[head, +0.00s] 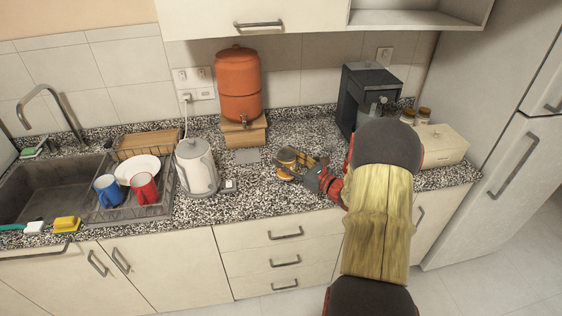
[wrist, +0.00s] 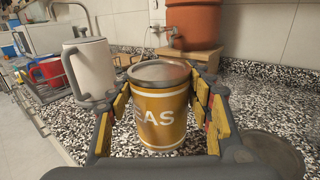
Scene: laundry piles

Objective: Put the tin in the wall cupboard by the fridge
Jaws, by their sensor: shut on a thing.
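A yellow tin (wrist: 160,110) with white lettering and a grey lid stands upright between the fingers of my gripper (wrist: 160,112) in the wrist view. In the head view the tin (head: 286,160) is at the middle of the speckled counter, and my gripper (head: 303,168) reaches it from the right. The gripper is shut on the tin. I cannot tell whether the tin's base touches the counter. The wall cupboard (head: 390,20) beside the fridge (head: 500,150) shows an open shelf at the top right; its upper part is out of frame.
A white kettle (head: 197,168) and an orange water dispenser (head: 239,88) on a wooden stand are left of and behind the tin. A black coffee machine (head: 366,95), small jars (head: 408,116) and a cream bread box (head: 442,147) stand to the right. A closed cupboard (head: 250,18) hangs above.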

